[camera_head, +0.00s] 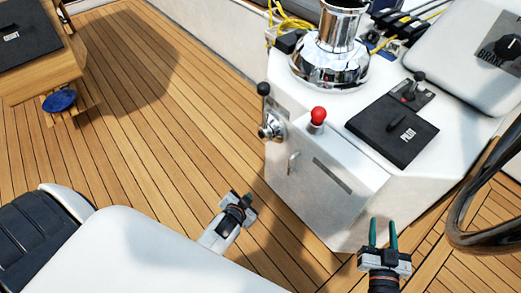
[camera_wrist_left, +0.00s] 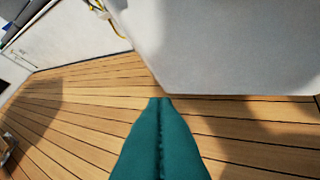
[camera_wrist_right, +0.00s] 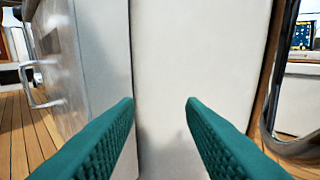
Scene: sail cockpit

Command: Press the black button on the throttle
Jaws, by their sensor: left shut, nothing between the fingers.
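The throttle (camera_head: 271,127) is a chrome fitting on the console's left side, with a lever that ends in a black knob (camera_head: 264,88). The black button is too small to make out. My left gripper (camera_head: 247,199) is low over the wooden deck, below and left of the throttle and apart from it. Its teal fingers (camera_wrist_left: 160,100) are closed together with nothing between them. My right gripper (camera_head: 382,233) is in front of the console's lower right. Its fingers (camera_wrist_right: 160,103) are apart and empty.
The white console (camera_head: 330,205) carries a red-knobbed lever (camera_head: 318,115), a black hatch (camera_head: 392,130) and a chrome winch (camera_head: 333,55). A dark steering wheel (camera_head: 462,205) stands at the right. A white seat (camera_head: 130,255) fills the lower left. Open deck (camera_head: 170,140) lies left of the console.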

